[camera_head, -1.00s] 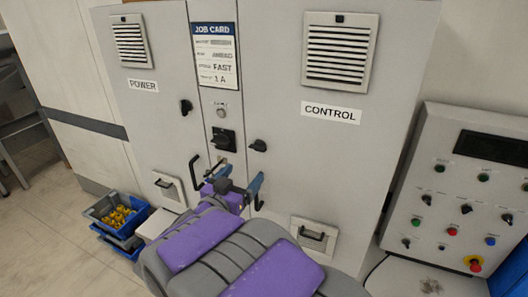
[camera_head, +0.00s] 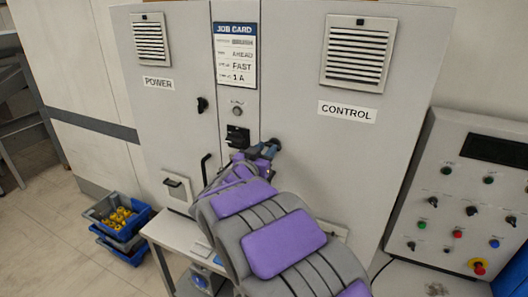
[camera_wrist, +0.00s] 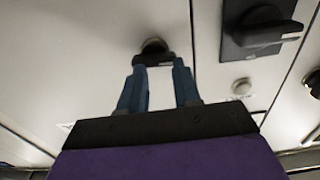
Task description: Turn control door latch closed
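The grey CONTROL door (camera_head: 300,140) stands flush in its cabinet in the head view. Its black latch (camera_wrist: 153,47) shows in the wrist view, directly ahead of my gripper (camera_wrist: 158,62). The two blue fingers are apart, with their tips at either side of the latch handle. I cannot tell whether they touch it. In the head view my gripper (camera_head: 270,150) is up against the door's left edge, and it largely hides the latch. The latch's exact angle is hard to tell.
A black rotary switch (camera_head: 237,135) sits just left of my gripper, with the POWER door latch (camera_head: 202,104) beyond it. A control panel (camera_head: 450,205) with knobs stands at right. Blue bins (camera_head: 135,222) with yellow parts are on the floor at left.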

